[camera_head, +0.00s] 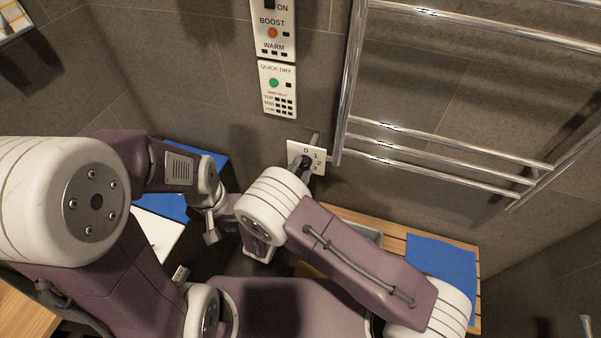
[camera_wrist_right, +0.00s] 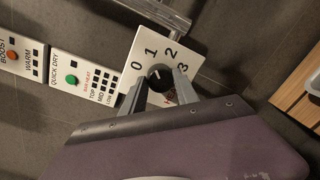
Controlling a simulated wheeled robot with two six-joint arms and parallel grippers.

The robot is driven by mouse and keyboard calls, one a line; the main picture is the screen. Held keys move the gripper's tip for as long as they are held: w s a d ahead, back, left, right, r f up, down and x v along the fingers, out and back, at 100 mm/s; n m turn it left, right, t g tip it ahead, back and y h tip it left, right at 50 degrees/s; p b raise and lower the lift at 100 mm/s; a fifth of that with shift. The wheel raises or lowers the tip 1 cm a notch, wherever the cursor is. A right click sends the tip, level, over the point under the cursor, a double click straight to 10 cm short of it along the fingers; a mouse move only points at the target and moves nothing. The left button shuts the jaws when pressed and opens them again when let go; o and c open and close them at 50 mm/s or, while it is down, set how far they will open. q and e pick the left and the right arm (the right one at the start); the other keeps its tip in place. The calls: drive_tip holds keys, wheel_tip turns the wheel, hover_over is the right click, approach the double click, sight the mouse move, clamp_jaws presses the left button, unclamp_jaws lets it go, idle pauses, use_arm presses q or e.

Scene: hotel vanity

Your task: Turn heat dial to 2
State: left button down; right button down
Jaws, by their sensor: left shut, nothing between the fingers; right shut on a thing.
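The heat dial (camera_wrist_right: 160,76) is a dark round knob on a white plate (camera_wrist_right: 192,45) marked 0, 1, 2 and 3. In the right wrist view, my right gripper (camera_wrist_right: 161,85) has one finger on each side of the knob and is shut on it. A small pale mark on the knob appears to face the upper left, nearest the 1; its exact angle is hard to read. In the head view, the plate (camera_head: 319,146) is partly covered by my right gripper (camera_head: 304,163). My left gripper (camera_head: 211,232) is shut and empty, lower left of the dial.
Control panels with a green button (camera_head: 273,83) and an orange button (camera_head: 272,33) are above the dial in the head view. A chrome towel rack (camera_head: 440,147) is close on the right. A blue towel (camera_head: 440,262) lies on a slatted wooden bench (camera_head: 395,243) below.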

drive_tip(key=shift+f+m+b, duration=0.15)
drive_tip(key=shift+m+b, duration=0.45)
drive_tip(key=shift+m, duration=0.3)
drive_tip(key=m+b, duration=0.5)
drive_tip(key=b, duration=0.1)
drive_tip(key=shift+y, duration=0.4)
drive_tip(key=shift+m+b, duration=0.7)
drive_tip(key=shift+b, duration=0.15)
drive_tip(key=shift+r+m, duration=0.3)
drive_tip(key=shift+b, duration=0.3)
drive_tip(key=shift+r, duration=0.1)
